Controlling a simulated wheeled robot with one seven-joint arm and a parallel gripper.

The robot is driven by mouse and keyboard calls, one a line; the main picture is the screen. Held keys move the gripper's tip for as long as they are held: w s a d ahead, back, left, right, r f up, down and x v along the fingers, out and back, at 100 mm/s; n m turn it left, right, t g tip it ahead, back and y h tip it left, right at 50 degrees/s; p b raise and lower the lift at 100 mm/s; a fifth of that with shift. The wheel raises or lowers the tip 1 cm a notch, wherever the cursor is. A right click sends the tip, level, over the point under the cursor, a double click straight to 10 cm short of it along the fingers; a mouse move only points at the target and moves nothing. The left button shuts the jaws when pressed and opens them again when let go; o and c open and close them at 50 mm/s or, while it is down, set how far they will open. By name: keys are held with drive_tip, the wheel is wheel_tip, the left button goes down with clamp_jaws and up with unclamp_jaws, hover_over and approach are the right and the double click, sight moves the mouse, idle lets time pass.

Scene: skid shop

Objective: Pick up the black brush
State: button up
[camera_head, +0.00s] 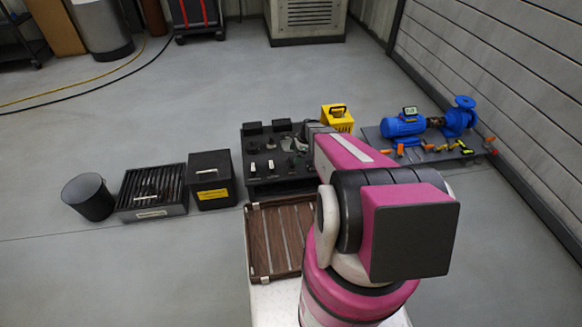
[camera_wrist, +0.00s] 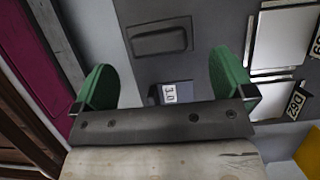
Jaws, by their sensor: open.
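I cannot pick out the black brush with certainty. In the wrist view a dark, rounded oblong block (camera_wrist: 160,40) lies on a grey surface beyond my fingertips; I cannot tell whether it is the brush. My gripper (camera_wrist: 163,82) shows two green fingers, spread wide, with nothing between them touching either one. A small dark item with a white label reading 30 (camera_wrist: 177,92) shows just beyond the gripper's crossbar, partly hidden. In the head view my arm reaches over the dark board (camera_head: 262,188) with several small items on it, and hides its right part and my gripper.
A brown slatted tray (camera_head: 262,240) lies in front of the board. To the left stand a black box (camera_head: 211,180), a grated box (camera_head: 153,193) and a black bin (camera_head: 88,197). A yellow case (camera_head: 337,118) and a blue pump (camera_head: 405,127) are at the right.

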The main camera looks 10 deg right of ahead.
sight(291, 160)
drive_tip(key=shift+x, duration=2.65)
drive_tip(key=shift+s+a+r, duration=0.1)
drive_tip(key=c, duration=1)
